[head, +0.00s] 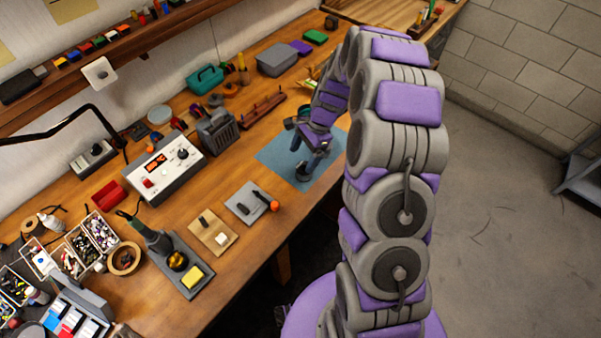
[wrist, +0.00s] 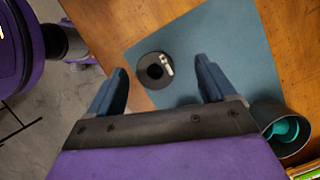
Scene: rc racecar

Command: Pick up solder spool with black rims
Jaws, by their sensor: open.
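The solder spool (wrist: 147,79) shows in the wrist view as a black round rim with a dark centre hole and a small white patch on its right side. It rests on the blue-grey mat (wrist: 220,50) near the mat's left edge. My gripper (wrist: 161,65) is open, with one blue-grey finger on each side of the spool in the picture. Nothing is between the fingers in contact that I can see; the height gap is hard to judge.
A dark round container with teal inside (wrist: 284,130) stands right of my gripper in the wrist view. In the head view, a grey square plate with an orange-tipped tool (head: 248,201), a grey vise-like block (head: 216,131) and a dark red rack (head: 262,107) surround the mat.

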